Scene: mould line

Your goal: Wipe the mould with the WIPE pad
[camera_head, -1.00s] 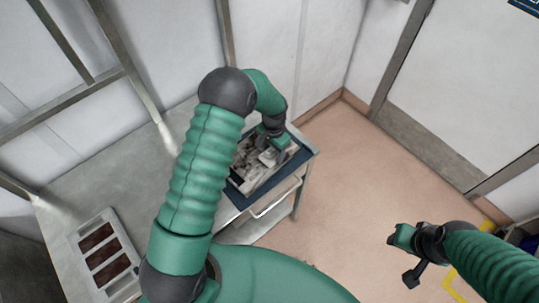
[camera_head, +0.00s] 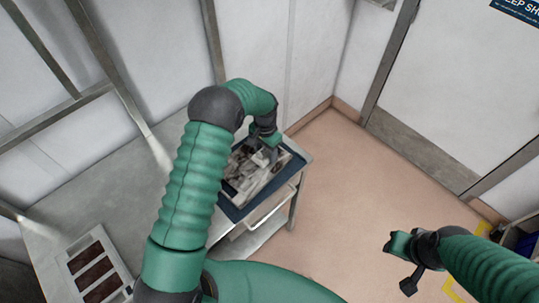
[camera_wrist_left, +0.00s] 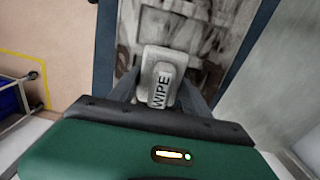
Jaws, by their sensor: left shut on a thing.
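The mould (camera_head: 240,182) is a grey, smudged plate with dark blotches.
A white tray (camera_head: 72,263) with reddish-brown blocks sits at the table's left end. The table's middle (camera_head: 110,210) is mostly bare. A wall runs close behind the table. Pinkish floor lies open to the right, with a door beyond. A blue cart (camera_wrist_left: 12,100) shows in the left wrist view.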

